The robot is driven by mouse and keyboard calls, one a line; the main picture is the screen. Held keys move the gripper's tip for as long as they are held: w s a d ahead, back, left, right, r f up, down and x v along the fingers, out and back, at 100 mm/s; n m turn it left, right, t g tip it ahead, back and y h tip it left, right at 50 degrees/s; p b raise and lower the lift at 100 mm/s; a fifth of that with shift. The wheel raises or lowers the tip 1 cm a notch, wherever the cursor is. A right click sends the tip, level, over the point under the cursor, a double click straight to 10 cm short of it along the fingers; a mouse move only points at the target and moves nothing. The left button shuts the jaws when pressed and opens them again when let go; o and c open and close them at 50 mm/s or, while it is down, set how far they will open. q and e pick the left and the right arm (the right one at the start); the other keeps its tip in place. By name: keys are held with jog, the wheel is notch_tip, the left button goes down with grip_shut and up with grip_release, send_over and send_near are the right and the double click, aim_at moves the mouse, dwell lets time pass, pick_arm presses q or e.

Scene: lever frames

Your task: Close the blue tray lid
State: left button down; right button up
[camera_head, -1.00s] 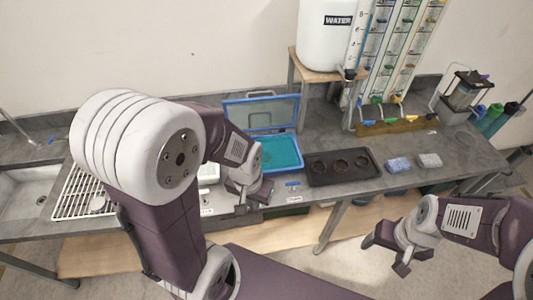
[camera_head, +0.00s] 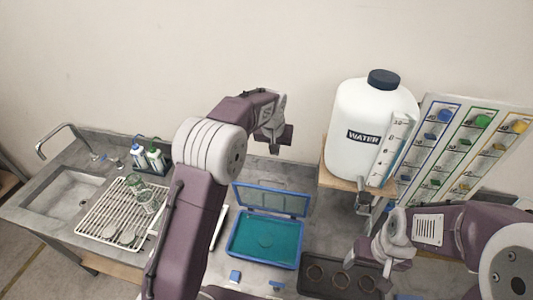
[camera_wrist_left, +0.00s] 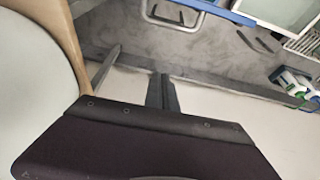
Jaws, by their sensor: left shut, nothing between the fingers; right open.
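The blue tray (camera_head: 266,238) sits on the bench with a teal inside. Its blue-framed, see-through lid (camera_head: 271,201) stands open, hinged up at the tray's back edge. My left gripper (camera_head: 279,143) is shut and empty, raised beyond the lid near the wall. In the left wrist view its closed fingers (camera_wrist_left: 163,92) point over the grey bench, and a blue edge (camera_wrist_left: 232,14) shows at the top. My right gripper (camera_head: 374,272) is open and empty, above the dark tray to the right of the blue tray.
A dark tray with round cups (camera_head: 340,279) lies right of the blue tray. A white water container (camera_head: 366,125) stands on a wooden stand at the right, beside a colored board (camera_head: 468,145). A drying rack (camera_head: 122,212) and sink (camera_head: 66,193) are at the left.

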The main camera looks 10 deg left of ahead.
aim_at(272, 195)
pick_arm(q)
notch_tip(272, 195, down, 10)
jog(key=s+p, duration=0.2)
jog(key=p, duration=0.5)
jog(key=shift+s+d+r+p, duration=0.2)
jog(key=shift+s+r+p, duration=0.05)
jog(key=shift+p, duration=0.05)
pick_arm(e)
notch_tip(272, 195, up, 9)
jog(key=s, duration=0.1)
jog(key=shift+a, duration=0.3)
jog(key=shift+s, duration=0.1)
pick_arm(q)
jog(key=shift+a, duration=0.1)
pick_arm(e)
jog(key=shift+a+f, duration=0.1)
